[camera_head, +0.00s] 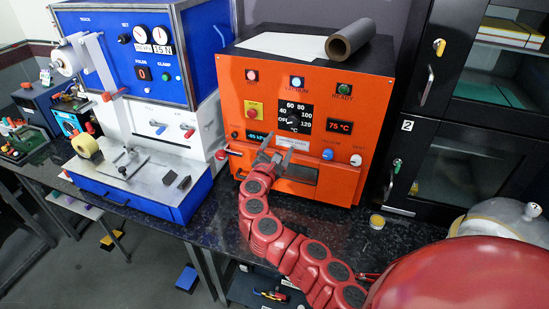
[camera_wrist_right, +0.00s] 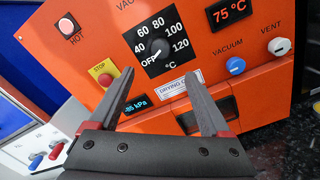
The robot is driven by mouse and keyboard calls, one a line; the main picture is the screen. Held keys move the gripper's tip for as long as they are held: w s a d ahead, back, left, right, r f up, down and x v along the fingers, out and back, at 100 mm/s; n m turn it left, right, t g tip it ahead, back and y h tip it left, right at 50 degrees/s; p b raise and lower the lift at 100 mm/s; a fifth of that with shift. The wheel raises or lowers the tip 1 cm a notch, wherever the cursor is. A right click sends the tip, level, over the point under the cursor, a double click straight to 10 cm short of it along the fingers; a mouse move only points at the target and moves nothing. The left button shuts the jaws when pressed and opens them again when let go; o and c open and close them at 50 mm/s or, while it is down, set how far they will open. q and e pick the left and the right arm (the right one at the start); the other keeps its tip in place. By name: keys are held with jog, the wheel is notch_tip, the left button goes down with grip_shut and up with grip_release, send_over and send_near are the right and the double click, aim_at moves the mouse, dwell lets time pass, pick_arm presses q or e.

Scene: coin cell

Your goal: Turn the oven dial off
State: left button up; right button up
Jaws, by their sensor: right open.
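The orange oven (camera_head: 228,80) stands on the dark bench in the head view. Its black dial (camera_head: 293,119) sits on a dark scale plate marked OFF and 40 to 120 °C; it also shows in the right wrist view (camera_wrist_right: 160,47). I cannot tell for sure where its pointer stands. The temperature display (camera_head: 340,126) reads 75 °C. My right gripper (camera_head: 278,150) is open and empty in front of the panel, below the dial. In the right wrist view its fingers (camera_wrist_right: 158,76) are spread, with the dial just beyond and above the gap. My left gripper is not in view.
A red stop button on a yellow plate (camera_wrist_right: 106,76) is left of the dial. Blue vacuum (camera_wrist_right: 236,65) and white vent (camera_wrist_right: 279,46) knobs are lower right. A blue-and-white machine (camera_head: 150,60) stands left, a black cabinet (camera_head: 440,130) right. A dark roll (camera_head: 350,38) lies on the oven.

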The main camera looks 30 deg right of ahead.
jog(key=shift+b+v, duration=0.55)
jog(key=shift+v, duration=1.8)
jog(key=shift+d, duration=0.1)
